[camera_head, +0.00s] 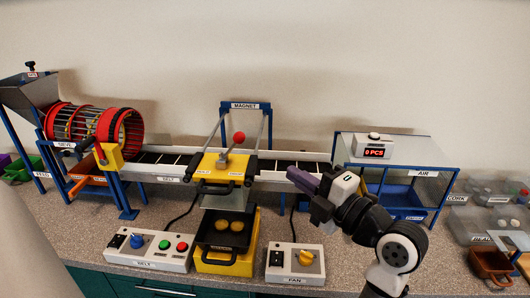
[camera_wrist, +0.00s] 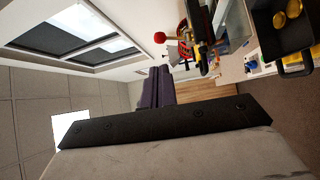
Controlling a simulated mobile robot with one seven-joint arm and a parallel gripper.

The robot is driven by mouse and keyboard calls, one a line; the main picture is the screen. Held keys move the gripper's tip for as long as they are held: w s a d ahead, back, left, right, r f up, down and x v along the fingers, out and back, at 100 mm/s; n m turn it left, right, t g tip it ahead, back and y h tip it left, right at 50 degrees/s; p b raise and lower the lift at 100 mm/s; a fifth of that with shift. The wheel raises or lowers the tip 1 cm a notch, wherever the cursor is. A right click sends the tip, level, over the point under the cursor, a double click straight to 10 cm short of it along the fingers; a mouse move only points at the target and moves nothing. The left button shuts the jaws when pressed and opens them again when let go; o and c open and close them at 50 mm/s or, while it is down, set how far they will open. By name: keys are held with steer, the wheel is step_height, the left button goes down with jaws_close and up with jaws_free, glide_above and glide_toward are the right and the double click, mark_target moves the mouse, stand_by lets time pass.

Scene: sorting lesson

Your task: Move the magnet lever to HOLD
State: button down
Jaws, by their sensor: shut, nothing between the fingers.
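The magnet lever (camera_head: 239,137) has a red ball knob and stands on the yellow magnet block (camera_head: 211,166) in the middle of the belt, under the MAGNET sign (camera_head: 245,105). The lever leans a little to the right in the head view. Labels lie on the block on both sides of the lever, too small to read. The red knob also shows near the top of the wrist view (camera_wrist: 160,37). My gripper (camera_head: 292,175) is shut and empty, to the right of the block and apart from the lever. Its purple fingers (camera_wrist: 157,88) show in the wrist view.
A black tray (camera_head: 215,251) with gold discs sits below the magnet. The BELT box (camera_head: 150,264) and FAN box (camera_head: 292,278) stand at the front. The drum sieve (camera_head: 98,124) is at left, the AIR box (camera_head: 425,152) at right. Blue posts frame the magnet.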

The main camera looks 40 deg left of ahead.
mark_target(243, 140)
steer(key=a+p, duration=0.2)
steer(key=a, duration=0.2)
steer(key=w+a+p, duration=0.1)
steer(key=a, duration=0.3)
steer(key=w+a+r+p, duration=0.1)
steer(key=a+p, duration=0.1)
steer(key=a, duration=0.2)
steer(key=shift+w+a+r+p, duration=0.1)
steer(key=shift+a+p, duration=0.2)
steer(key=shift+a, duration=0.1)
steer(key=shift+w+a, duration=0.1)
steer(key=shift+a, duration=0.3)
steer(key=shift+a, duration=0.15)
